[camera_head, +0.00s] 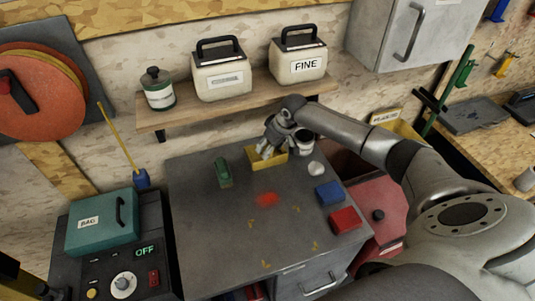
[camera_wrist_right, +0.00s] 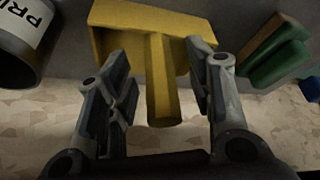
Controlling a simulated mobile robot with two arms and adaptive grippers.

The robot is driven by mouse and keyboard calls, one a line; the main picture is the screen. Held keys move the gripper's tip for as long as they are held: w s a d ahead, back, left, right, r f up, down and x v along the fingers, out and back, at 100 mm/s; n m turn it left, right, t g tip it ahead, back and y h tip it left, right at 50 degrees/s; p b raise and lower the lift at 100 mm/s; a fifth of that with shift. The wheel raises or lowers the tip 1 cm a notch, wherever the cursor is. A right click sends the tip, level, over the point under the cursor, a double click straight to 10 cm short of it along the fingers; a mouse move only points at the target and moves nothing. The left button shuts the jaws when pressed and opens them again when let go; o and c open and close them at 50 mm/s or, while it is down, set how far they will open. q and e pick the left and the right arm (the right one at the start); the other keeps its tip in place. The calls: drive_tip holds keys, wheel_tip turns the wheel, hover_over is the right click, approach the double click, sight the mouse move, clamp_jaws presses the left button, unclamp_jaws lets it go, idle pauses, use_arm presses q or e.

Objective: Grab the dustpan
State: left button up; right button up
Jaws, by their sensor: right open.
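The yellow dustpan (camera_head: 278,160) sits on the dark grey bench top, near its back edge. In the right wrist view the dustpan (camera_wrist_right: 125,22) has its wide pan away from me and its handle (camera_wrist_right: 163,95) pointing towards me. My right gripper (camera_head: 268,148) is over the dustpan and partly covers it. In the wrist view the open fingers of the right gripper (camera_wrist_right: 160,70) stand on either side of the handle, with gaps showing between them and it. I make out no left gripper.
A green brush-like object (camera_head: 223,172) stands left of the dustpan; a white labelled can (camera_head: 304,143) stands right. Blue (camera_head: 329,193) and red (camera_head: 345,220) blocks lie at the bench's right. A wooden shelf (camera_head: 190,112) with containers hangs behind. The bench's middle is mostly clear.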

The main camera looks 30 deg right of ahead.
clamp_jaws()
drive_tip(key=shift+r, duration=0.1)
idle(0.5)
